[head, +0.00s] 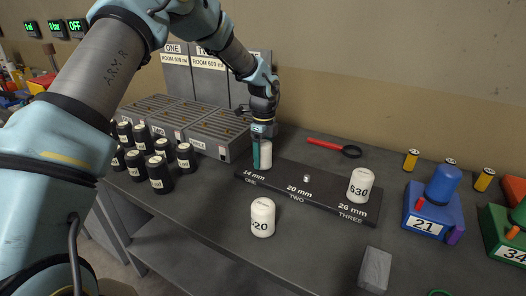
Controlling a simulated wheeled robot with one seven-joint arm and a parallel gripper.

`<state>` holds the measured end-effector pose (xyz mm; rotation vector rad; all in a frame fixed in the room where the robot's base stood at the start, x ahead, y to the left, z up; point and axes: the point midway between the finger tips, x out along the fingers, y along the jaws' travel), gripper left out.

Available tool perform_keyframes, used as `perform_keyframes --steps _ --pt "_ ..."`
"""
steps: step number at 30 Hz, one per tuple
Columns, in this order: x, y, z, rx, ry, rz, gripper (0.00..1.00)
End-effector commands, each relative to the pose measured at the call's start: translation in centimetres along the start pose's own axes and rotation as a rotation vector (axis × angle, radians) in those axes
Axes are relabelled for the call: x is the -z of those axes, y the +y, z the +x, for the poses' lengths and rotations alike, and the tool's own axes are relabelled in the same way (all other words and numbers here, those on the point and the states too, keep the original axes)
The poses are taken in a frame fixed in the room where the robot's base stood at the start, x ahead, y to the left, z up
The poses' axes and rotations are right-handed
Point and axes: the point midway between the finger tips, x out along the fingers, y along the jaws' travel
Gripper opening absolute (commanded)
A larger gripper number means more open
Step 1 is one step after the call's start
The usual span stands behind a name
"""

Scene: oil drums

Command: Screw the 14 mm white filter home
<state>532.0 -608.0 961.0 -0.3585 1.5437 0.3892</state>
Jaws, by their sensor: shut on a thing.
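My gripper (262,146) points down at the left end of a dark board and is shut on a white filter (266,156). The filter stands upright over the place marked 14 mm, ONE, on the board (273,181). I cannot tell how far it is seated. The 20 mm place, TWO, has a bare small stud (306,178). A white filter marked 630 (360,186) stands at the 26 mm place, THREE. Another white filter (262,217), its mark ending in 20, stands on the bench in front of the board.
Several black bottles (160,174) stand left of the board, before grey slatted boxes (215,133). A red-handled strap wrench (333,147) lies behind the board. A grey block (375,270) is at the front. A blue unit marked 21 (434,210) and yellow cylinders are at right.

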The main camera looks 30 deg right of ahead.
Motion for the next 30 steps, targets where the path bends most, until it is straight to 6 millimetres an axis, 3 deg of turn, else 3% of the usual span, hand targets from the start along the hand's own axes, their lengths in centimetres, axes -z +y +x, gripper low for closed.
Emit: perform_keyframes --steps 6,7,13,22,30 --pt "-0.01 -0.04 -0.03 0.001 -0.001 0.011 0.02" --pt "-0.01 -0.04 -0.03 0.001 -0.001 0.01 0.75" --pt "0.0 -0.02 -0.02 0.001 -0.001 0.009 0.98" --pt "0.02 0.0 0.08 0.0 0.0 -0.023 1.0" --pt "0.0 -0.01 0.15 0.001 0.006 -0.424 1.0"
